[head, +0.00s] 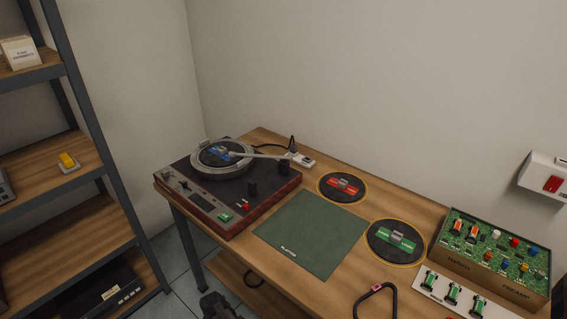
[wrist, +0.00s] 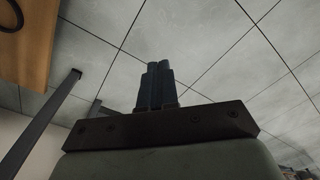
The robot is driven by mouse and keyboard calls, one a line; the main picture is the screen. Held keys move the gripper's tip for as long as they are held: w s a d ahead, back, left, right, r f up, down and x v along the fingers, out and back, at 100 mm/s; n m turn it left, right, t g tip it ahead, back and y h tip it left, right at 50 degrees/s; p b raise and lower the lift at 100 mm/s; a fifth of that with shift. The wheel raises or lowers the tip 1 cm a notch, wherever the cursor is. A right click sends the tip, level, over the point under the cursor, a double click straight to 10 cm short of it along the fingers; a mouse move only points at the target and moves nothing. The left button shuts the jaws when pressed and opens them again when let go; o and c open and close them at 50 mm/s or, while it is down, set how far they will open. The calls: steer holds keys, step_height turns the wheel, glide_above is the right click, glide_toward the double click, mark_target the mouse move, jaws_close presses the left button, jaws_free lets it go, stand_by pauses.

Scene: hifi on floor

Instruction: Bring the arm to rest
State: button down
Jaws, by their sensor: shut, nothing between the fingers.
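My gripper (wrist: 158,66) shows in the wrist view with its two dark fingers together and nothing between them. Grey floor tiles lie behind it in that view. In the head view a dark part of my gripper (head: 217,306) shows at the bottom edge, low in front of the wooden workbench (head: 345,275). It appears apart from the bench and from everything on it. The rest of my arm is out of the head view.
The bench carries a turntable (head: 228,180), a green mat (head: 311,233), two round dark pads (head: 342,188) with coloured parts, and a preamp circuit box (head: 495,257). A metal shelf (head: 75,150) stands at left. Open floor (head: 180,255) lies between shelf and bench.

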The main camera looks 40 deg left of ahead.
steer(key=w+d+f+m+g+h, duration=0.1)
steer(key=w+d+f+m+g, duration=0.15)
steer(key=d, duration=0.85)
steer(key=w+d+f+m+g+h, duration=0.1)
steer(key=w+d+f+m+g, duration=0.2)
steer(key=d, duration=0.8)
steer(key=w+d+f+m+g+h, duration=0.15)
steer(key=d+m+g, duration=0.3)
steer(key=d, duration=0.75)
steer(key=s+d+r+m+t+y, duration=0.1)
steer(key=d+m, duration=0.4)
steer(key=d, duration=0.6)
steer(key=d+r+m+t+y, duration=0.1)
steer(key=d+r+m, duration=0.3)
steer(key=d, duration=0.8)
steer(key=s+d+r+m+t+y, duration=0.1)
steer(key=d+r+m, duration=0.2)
steer(key=d+m, duration=0.5)
steer(key=d, duration=0.4)
steer(key=shift+s+t, duration=0.3)
steer(key=shift+t, duration=0.1)
steer(key=shift+y, duration=0.25)
